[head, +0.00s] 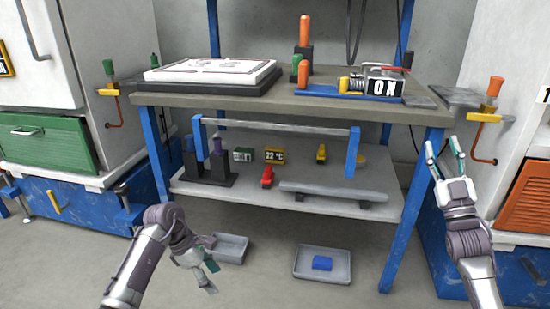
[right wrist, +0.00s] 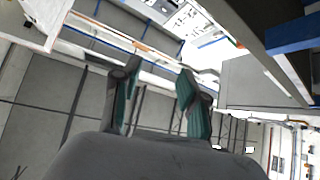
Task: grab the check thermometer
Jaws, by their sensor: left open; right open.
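A small yellow and black box with a display reading 22 °C (head: 275,155), which looks like the check thermometer, stands on the lower shelf (head: 240,192) of the blue-legged bench. It stands behind the blue-ended rail and is not visible in the right wrist view. My left gripper (head: 210,263) is open and empty, low in front of the bench and left of the box. My right gripper (head: 441,146) is open and empty beside the bench's right front leg, pointing up. Its open fingers also show in the right wrist view (right wrist: 160,72), with nothing between them.
A rail with blue end posts (head: 275,127) crosses the shelf front. Grey trays (head: 322,277) lie on the floor. The bench top (head: 200,99) overhangs the shelf.

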